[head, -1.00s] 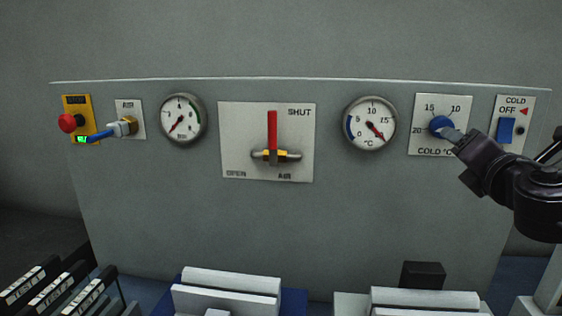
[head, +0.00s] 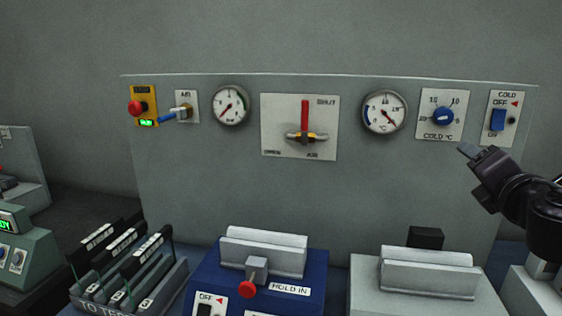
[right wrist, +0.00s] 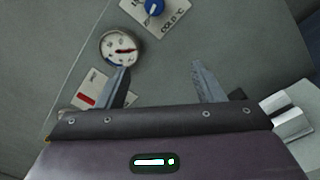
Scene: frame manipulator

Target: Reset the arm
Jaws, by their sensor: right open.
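My right arm comes in from the right in the head view. Its gripper (head: 468,151) is in front of the grey panel (head: 200,180), below the blue COLD °C knob (head: 443,116) and apart from it. In the right wrist view the two fingers of this gripper (right wrist: 160,80) are spread, with nothing between them. The knob also shows there at the top (right wrist: 154,8), beyond the fingers. My left gripper is in neither view.
The panel also carries a red-handled AIR valve (head: 305,115), two dials, a COLD switch (head: 498,120) and a red button (head: 137,107). Below stand a blue unit (head: 310,268), a pale unit (head: 370,290) and a rack of black cards (head: 120,255). A green box (head: 35,250) is at left.

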